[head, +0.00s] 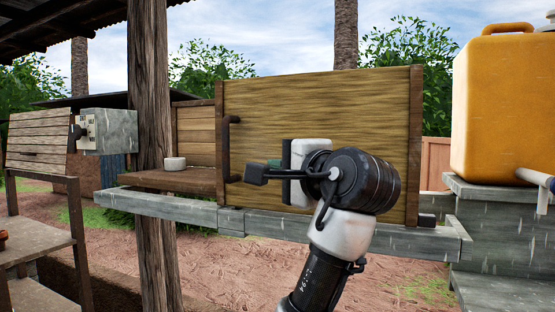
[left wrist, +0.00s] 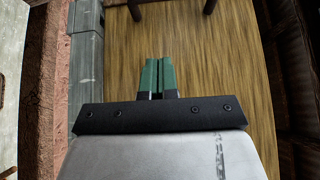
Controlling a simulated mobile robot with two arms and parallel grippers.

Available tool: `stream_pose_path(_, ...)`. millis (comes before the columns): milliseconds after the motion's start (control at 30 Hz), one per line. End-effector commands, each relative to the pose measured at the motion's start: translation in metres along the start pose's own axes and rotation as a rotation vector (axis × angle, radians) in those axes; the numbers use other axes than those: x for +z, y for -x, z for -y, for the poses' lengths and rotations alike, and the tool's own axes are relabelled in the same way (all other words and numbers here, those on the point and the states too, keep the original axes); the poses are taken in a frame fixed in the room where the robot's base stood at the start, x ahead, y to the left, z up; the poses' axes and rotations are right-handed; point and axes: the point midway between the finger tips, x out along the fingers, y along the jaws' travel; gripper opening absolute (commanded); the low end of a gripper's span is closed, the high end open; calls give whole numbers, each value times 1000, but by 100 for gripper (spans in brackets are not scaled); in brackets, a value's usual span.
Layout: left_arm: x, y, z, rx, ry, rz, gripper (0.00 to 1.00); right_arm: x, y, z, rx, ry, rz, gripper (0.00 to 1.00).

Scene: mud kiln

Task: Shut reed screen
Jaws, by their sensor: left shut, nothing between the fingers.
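The reed screen (head: 320,108) is a straw-coloured panel with dark brown side posts, standing upright on a grey beam. A dark handle (head: 228,150) is on its left post. To its left, a wooden recess shows uncovered. My left gripper (head: 273,163) is in front of the panel, to the right of the handle; its green fingers are closed together and empty. In the left wrist view the fingers (left wrist: 159,76) point across the reed surface (left wrist: 225,75), with the handle (left wrist: 172,3) partly cut off at the top edge. I cannot tell whether the fingers touch the panel. My right gripper is out of view.
A white bowl (head: 175,163) stands on the wooden shelf (head: 170,181) in the recess. The grey beam (head: 170,206) runs below the screen. A wooden post (head: 155,120) stands left. A yellow jerrycan (head: 500,105) stands on a grey block at right.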

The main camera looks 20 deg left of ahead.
Motion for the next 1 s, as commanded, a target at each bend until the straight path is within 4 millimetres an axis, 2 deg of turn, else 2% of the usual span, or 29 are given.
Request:
stream_pose_path(33,1,-13,6,2,-3,4,0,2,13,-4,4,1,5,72)
stream_pose_path(200,1,-51,5,3,-3,5,0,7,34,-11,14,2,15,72)
stream_pose_path(267,1,-62,5,2,-3,4,0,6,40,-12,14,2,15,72)
stream_pose_path(400,16,-78,4,2,-1,3,0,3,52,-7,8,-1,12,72)
stream_pose_path(633,28,-89,1,1,0,1,0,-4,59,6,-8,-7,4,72)
stream_pose_path(1000,29,-90,-1,1,0,1,0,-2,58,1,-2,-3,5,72)
